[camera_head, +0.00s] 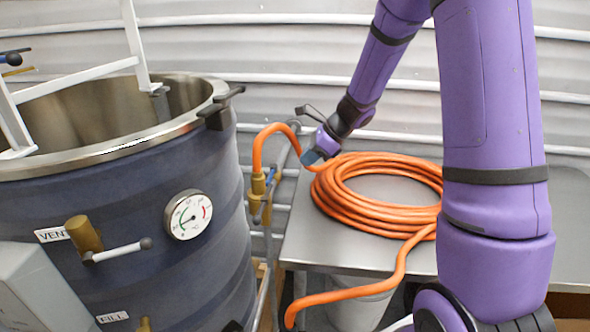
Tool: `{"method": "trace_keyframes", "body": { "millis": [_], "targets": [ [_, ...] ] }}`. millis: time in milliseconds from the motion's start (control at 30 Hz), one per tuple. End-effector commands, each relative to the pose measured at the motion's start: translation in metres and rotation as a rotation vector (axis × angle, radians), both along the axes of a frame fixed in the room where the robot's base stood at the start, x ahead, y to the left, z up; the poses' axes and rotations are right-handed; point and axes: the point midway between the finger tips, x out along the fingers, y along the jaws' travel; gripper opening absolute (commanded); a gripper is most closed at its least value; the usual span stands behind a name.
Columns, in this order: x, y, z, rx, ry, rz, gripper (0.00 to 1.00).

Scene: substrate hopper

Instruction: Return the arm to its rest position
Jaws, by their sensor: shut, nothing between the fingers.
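My purple arm comes in from the right and reaches back and down over the steel table. My gripper (318,150) is at its end, low over the back left part of the table, beside the coiled orange hose (335,185). The jaws are small in this view; they are shut with nothing held. The fingertips appear close to the upper left edge of the coil; I cannot tell whether they touch it.
A large dark blue vessel (110,220) with an open steel rim, a dial gauge (188,214) and a vent handle stands at left. A steel table (310,245) bears the hose, which hangs over its front edge. A white bucket (358,311) is below. Corrugated wall (270,55) behind.

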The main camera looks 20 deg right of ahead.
Motion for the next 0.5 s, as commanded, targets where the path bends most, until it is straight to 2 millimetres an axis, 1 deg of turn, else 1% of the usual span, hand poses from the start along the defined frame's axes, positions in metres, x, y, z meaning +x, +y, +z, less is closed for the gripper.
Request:
{"method": "trace_keyframes", "body": {
  "millis": [33,200,367,500],
  "targets": [
    [-0.002,-0.004,0.006,-0.001,-0.002,-0.002,0.0],
    [-0.008,-0.012,0.018,-0.001,-0.001,-0.001,0.0],
    [-0.01,-0.015,0.021,0.0,0.001,-0.001,0.0],
    [-0.012,-0.013,0.025,-0.01,-0.01,0.018,0.0]
  ]
}}
